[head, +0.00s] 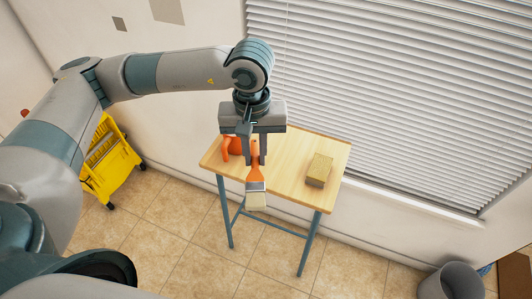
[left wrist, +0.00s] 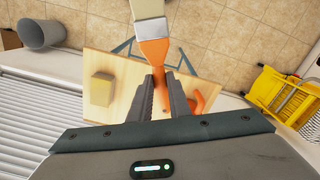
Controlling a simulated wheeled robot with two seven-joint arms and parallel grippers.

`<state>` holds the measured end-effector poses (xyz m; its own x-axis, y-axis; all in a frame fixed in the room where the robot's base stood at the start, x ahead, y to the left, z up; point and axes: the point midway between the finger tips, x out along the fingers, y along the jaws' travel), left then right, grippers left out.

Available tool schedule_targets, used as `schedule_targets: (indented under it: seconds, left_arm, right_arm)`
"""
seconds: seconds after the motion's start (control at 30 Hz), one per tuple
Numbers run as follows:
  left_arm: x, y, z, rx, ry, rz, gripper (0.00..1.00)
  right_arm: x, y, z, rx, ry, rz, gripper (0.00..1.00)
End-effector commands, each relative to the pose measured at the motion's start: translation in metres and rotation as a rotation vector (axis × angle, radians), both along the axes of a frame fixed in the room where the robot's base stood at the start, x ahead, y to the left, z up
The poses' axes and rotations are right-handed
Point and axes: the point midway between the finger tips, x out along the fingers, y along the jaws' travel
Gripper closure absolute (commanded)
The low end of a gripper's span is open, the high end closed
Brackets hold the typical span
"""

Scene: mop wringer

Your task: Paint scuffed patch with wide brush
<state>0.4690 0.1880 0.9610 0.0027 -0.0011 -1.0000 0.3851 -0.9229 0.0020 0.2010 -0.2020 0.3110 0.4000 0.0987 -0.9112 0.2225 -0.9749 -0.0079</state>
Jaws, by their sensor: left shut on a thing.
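The wide brush (head: 256,184) has an orange handle, a metal band and pale bristles. My left gripper (head: 255,160) is shut on its handle above the table, with the bristles pointing down toward the front edge in the head view. In the left wrist view the brush (left wrist: 153,50) extends from between the fingertips (left wrist: 160,78), its bristle end cut off by the top edge. Two flat patches show on the wall: a larger grey-beige one (head: 168,11) and a smaller dark grey one (head: 119,23). I cannot tell which is the scuffed patch. My right gripper is not in view.
A wooden table (head: 290,185) with blue legs carries a yellowish block (head: 319,170) and an orange object (head: 235,147) partly hidden by my gripper. A yellow mop wringer (head: 112,160) stands left, a grey bin (head: 450,282) at lower right. Blinds (head: 400,90) cover the window behind.

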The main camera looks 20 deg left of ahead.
Motion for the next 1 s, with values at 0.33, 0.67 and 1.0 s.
schedule_targets:
  seconds: [0.33, 0.67, 1.0]
  left_arm:
    - [-0.011, 0.015, 0.004, 0.001, 0.003, -0.365, 1.00]
    - [-0.011, 0.016, 0.005, 0.001, 0.003, -0.398, 1.00]
    - [-0.011, 0.016, 0.005, 0.001, 0.003, -0.396, 1.00]
  right_arm:
    - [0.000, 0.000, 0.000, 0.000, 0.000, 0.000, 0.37]
    - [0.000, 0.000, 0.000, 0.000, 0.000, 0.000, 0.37]
    - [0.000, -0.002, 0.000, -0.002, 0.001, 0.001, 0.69]
